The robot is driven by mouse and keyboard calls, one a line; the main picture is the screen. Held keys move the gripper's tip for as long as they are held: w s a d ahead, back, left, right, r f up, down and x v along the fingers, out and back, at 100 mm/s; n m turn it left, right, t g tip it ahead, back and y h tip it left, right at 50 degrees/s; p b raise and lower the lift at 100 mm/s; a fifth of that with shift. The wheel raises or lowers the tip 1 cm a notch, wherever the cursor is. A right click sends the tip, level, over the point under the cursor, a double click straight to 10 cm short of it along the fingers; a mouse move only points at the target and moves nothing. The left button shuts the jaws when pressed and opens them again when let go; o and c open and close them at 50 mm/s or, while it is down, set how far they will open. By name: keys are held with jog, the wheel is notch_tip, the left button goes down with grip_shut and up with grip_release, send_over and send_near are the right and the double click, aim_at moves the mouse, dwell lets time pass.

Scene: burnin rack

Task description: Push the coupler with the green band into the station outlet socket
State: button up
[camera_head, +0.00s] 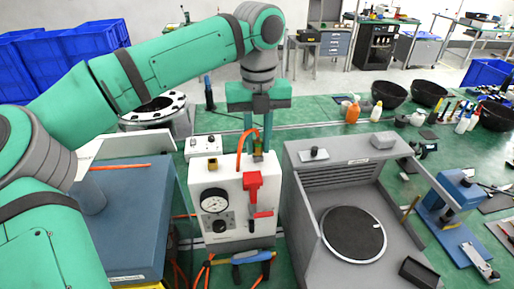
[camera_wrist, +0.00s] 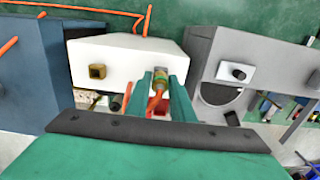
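The coupler (camera_wrist: 160,79), brass-coloured with a green band, is between the two teal fingertips of my gripper (camera_wrist: 162,84), which look closed on it. In the head view the coupler (camera_head: 258,150) is small below my gripper (camera_head: 257,145), over the white station (camera_head: 232,185). A orange hose (camera_wrist: 155,101) runs from the coupler back between the fingers. A square brass socket with a dark opening (camera_wrist: 97,71) is on the white station in the wrist view, left of the coupler and apart from it. I cannot tell the coupler's height above the station.
The white station has a round gauge (camera_head: 214,201) and a red handle (camera_head: 253,187) on its front. A blue-grey box (camera_head: 130,215) stands at its left and a grey cabinet (camera_head: 300,200) at its right. Orange hoses lie around the station's foot.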

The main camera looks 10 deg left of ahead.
aim_at(258, 136)
grip_shut()
jog(key=shift+r, duration=0.15)
jog(key=shift+r, duration=2.85)
jog(key=shift+w, duration=0.15)
jog(key=shift+c, duration=1.4)
grip_release()
jog(key=shift+a, duration=0.1)
grip_shut()
